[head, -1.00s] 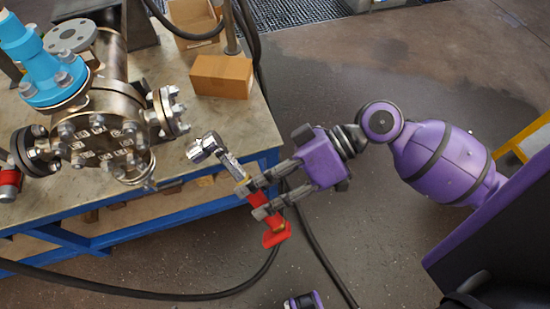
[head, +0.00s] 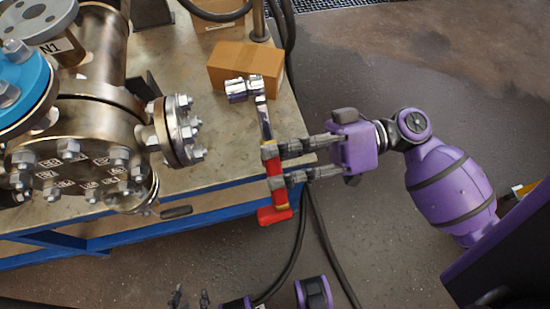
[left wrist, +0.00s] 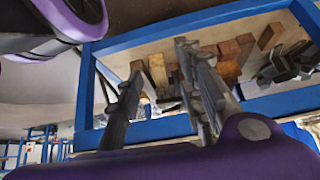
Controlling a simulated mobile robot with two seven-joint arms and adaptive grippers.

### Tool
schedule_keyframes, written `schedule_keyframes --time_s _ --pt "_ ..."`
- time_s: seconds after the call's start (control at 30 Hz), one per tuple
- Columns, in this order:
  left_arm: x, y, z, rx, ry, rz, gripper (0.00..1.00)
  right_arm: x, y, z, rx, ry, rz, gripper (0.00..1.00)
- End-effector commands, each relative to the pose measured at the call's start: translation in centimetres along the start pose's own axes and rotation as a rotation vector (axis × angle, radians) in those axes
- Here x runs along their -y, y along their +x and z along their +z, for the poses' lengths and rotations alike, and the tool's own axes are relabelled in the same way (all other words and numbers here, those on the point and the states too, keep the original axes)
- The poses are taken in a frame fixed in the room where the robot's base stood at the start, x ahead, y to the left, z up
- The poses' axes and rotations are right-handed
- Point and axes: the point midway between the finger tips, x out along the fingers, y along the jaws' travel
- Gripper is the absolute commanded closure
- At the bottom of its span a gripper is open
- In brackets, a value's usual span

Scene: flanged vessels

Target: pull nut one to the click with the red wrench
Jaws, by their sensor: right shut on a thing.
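The red wrench (head: 276,193) is upright in the head view, its metal head (head: 245,89) at the top over the bench. My right gripper (head: 271,166) is shut on its red handle. The metal vessel's round front cover (head: 75,155) carries several bolts and nuts with small number tags at the left. I cannot read which is nut one. The wrench head is apart from the cover, right of a side flange (head: 178,130).
A cardboard box (head: 245,67) stands on the bench (head: 215,150) behind the wrench head. A blue flange (head: 22,85) and a grey flange marked N1 (head: 40,20) top the vessel. Black hoses (head: 298,235) hang right of the bench. Wooden blocks (left wrist: 235,55) lie on the lower shelf.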

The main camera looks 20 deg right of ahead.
Motion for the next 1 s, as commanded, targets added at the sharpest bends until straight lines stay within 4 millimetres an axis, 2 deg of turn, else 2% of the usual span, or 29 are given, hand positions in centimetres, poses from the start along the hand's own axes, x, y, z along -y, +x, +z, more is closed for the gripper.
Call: schedule_keyframes --time_s 0.17,0.3,0.57,1.0 --pt "0.1 -0.4 0.8 0.016 -0.001 -0.003 0.65 0.1 0.4 -0.1 -0.009 -0.001 -0.005 1.00" --pt "0.1 -0.6 1.3 0.027 -0.002 -0.004 0.65 0.2 1.5 -0.2 -0.009 -0.002 -0.005 1.00" --pt "0.2 -1.1 0.4 0.016 -0.002 -0.005 0.65 0.2 4.4 -0.3 -0.009 -0.004 -0.006 1.00" --pt "0.3 -0.8 0.6 0.015 -0.001 -0.005 0.65 0.1 4.5 -0.1 -0.007 -0.002 -0.004 1.00"
